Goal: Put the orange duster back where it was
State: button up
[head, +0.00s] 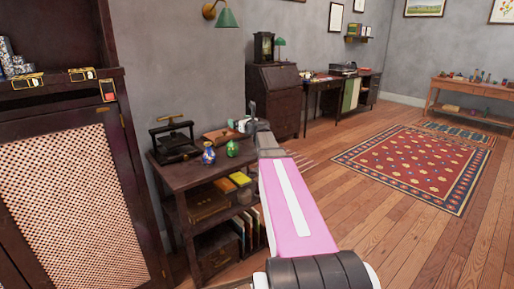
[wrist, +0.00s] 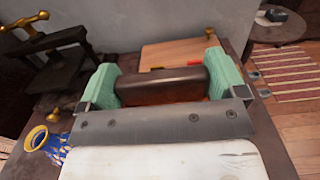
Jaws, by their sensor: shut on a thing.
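My gripper (wrist: 160,80) has mint-green fingers on both sides of a dark brown, rounded block or handle (wrist: 160,88) and is shut on it. A little orange-red shows along its lower edge, so it looks like the orange duster; most of the orange part is hidden. In the head view my gripper (head: 241,125) is over the top of the dark shelf unit (head: 173,178), near its back right. I cannot tell whether the duster touches the top.
A black press (head: 174,140) stands at the left of the top. A blue vase (head: 208,154) and a green vase (head: 232,148) stand near its front. A wooden board (wrist: 175,50) lies behind the gripper. A dark cabinet (head: 70,170) stands left; open floor lies right.

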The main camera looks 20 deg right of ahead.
jog(key=d+f, duration=0.2)
jog(key=d, duration=0.1)
jog(key=s+d+f, duration=0.1)
jog(key=d+f, duration=0.1)
jog(key=d, duration=0.2)
jog(key=s+d+f, duration=0.1)
jog(key=d+f, duration=0.2)
jog(key=d, duration=0.1)
jog(key=shift+s+d, duration=0.1)
jog(key=shift+d, duration=0.05)
jog(key=shift+f, duration=1.95)
jog(key=shift+f, duration=0.15)
jog(key=o, duration=0.6)
jog(key=v, duration=1.2)
